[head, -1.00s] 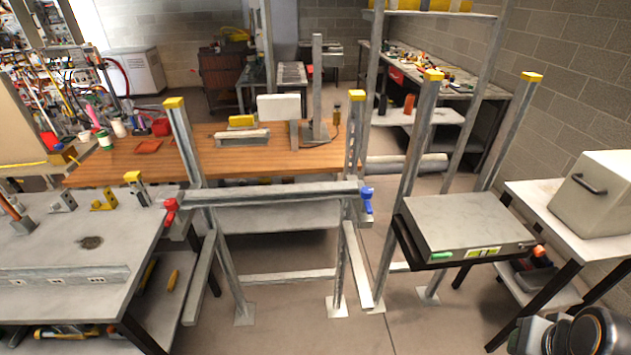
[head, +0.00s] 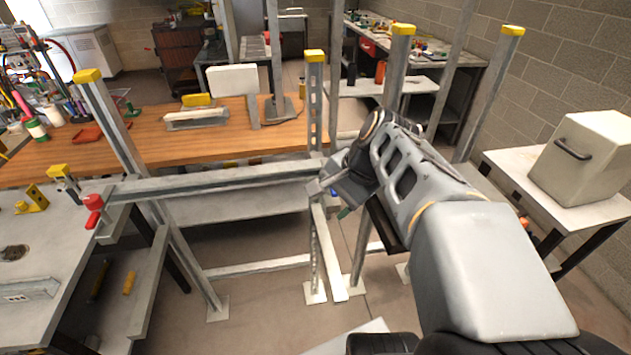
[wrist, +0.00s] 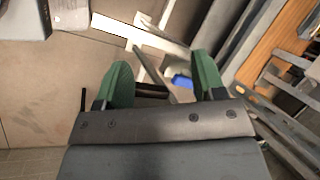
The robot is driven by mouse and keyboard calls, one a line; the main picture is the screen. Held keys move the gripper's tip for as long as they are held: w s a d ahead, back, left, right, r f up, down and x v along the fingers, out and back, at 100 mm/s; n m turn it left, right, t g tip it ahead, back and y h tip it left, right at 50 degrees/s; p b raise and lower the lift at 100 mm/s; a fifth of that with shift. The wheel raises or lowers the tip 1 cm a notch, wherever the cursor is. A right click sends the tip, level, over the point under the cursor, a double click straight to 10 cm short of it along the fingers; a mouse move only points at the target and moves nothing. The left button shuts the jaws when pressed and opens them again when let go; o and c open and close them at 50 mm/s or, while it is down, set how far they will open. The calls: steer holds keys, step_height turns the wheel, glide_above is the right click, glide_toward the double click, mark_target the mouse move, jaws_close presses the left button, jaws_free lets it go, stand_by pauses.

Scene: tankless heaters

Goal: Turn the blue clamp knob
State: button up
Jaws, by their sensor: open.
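The blue clamp knob (wrist: 181,81) shows in the wrist view between the two green fingertips, nearer the right one, and looks beyond them. In the head view only a small blue patch of the knob (head: 335,192) shows; my arm and gripper hide the rest. It is at the right end of the grey horizontal beam (head: 220,180). My gripper (wrist: 163,82) is open, with a wide gap between its fingers. In the head view my gripper (head: 339,203) is close to the knob; I cannot tell whether they touch.
A red clamp knob (head: 94,203) is at the beam's left end. Yellow-capped metal posts (head: 315,95) stand around the frame. A wooden bench (head: 150,140) lies behind, a grey table (head: 50,260) at left, and a white box (head: 585,160) at right. Open floor shows below.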

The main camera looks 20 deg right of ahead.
steer(key=w+d+r+m+t+y+b, duration=0.1)
steer(key=w+d+m+t+y+b, duration=0.2)
steer(key=d+m, duration=0.4)
steer(key=w+d+r+m+t+y+b, duration=0.1)
steer(key=d+m+t+y+b, duration=0.2)
steer(key=d+m+b, duration=0.3)
steer(key=shift+m, duration=0.6)
steer(key=x, duration=1.2)
steer(key=shift+w+d+f, duration=0.1)
steer(key=shift+d+f, duration=0.1)
steer(key=shift+f, duration=0.15)
steer(key=c, duration=0.9)
steer(key=shift+r+n+g+p, duration=0.2)
steer(key=shift+n+g+p, duration=0.15)
steer(key=shift+p, duration=0.4)
